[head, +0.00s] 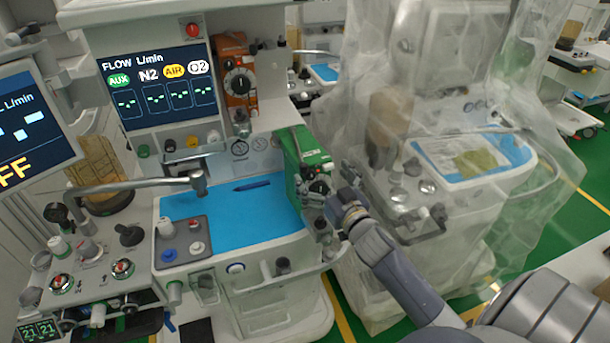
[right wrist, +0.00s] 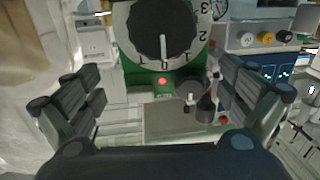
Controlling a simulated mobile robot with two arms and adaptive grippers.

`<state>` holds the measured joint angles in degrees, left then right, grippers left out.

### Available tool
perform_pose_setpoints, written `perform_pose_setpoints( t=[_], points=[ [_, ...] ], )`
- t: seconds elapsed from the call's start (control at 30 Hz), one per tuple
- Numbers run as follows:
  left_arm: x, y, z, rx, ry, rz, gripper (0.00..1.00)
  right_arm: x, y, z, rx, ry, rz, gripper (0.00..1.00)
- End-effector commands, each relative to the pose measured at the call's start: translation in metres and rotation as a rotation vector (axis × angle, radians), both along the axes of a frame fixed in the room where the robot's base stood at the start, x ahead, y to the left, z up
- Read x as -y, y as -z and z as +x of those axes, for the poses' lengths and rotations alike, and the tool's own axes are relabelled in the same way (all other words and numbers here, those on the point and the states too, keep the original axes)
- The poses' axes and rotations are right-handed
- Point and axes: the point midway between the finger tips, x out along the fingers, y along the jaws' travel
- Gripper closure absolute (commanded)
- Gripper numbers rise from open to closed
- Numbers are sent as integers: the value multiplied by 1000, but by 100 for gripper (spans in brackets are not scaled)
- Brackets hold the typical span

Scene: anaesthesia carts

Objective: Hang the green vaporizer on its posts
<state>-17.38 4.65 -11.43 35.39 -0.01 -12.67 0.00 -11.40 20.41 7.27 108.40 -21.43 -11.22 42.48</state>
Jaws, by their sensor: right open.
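The green vaporizer (head: 312,146) is in the head view at the right end of the cart's blue worktop, and I cannot tell whether it rests on it. In the right wrist view its white dial (right wrist: 165,32) and green body show straight ahead. My right gripper (head: 322,203) is at its front right side, partly covering its lower part. In the right wrist view its fingers (right wrist: 165,100) are spread wide, with the vaporizer beyond them. An orange vaporizer (head: 234,72) hangs on the back panel, with dark fittings (head: 270,62) to its right. My left gripper is not in view.
A second cart under clear plastic sheeting (head: 440,110) stands close on the right. The screen (head: 158,85) is at the upper left.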

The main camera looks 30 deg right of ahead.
Motion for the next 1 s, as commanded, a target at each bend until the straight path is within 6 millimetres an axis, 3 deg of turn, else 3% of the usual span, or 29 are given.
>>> perform_pose_setpoints(
  t=[0.23, 0.53, 0.87, 1.0],
  points=[
    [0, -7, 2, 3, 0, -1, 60, 1, -2, 17, 0, 0, 2, 2],
    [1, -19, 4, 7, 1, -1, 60, 2, 0, 55, 0, 0, -1, 2],
    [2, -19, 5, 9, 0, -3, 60, 3, 2, 61, -1, 0, 0, 2],
    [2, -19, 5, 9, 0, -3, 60, 3, 2, 61, -1, 0, 0, 31]
  ],
)
